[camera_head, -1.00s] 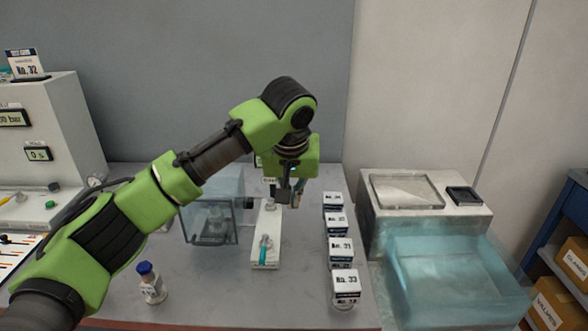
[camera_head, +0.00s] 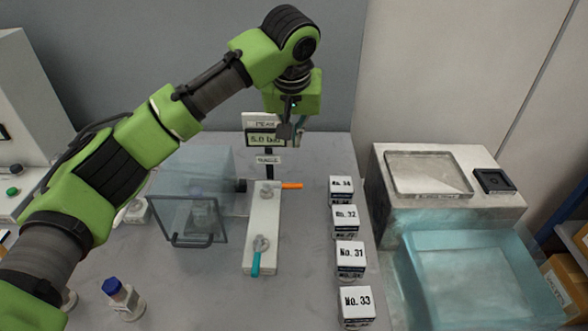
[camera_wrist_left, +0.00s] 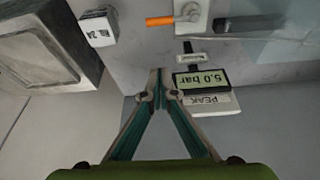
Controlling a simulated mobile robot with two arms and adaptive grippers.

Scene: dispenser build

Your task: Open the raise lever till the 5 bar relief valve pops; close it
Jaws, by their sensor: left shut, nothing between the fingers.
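A narrow white valve plate (camera_head: 264,215) lies on the table with two levers. The orange lever (camera_head: 291,185) at its far end points right, across the plate. The teal lever (camera_head: 256,263) at the near end points towards the front, roughly along the plate. I cannot read which is the raise lever. A PEAK display (camera_head: 266,139) behind the plate reads 5.0 bar; it shows upside down in the left wrist view (camera_wrist_left: 202,81). My left gripper (camera_head: 290,136) is shut and empty, beside the display and clear of both levers. My right gripper is out of view.
A clear box (camera_head: 190,215) with a dark frame stands left of the plate. Several numbered white boxes, the nearest No. 33 (camera_head: 357,306), line the right side. A blue-capped bottle (camera_head: 122,297) stands front left. A translucent blue bin (camera_head: 475,275) is at right.

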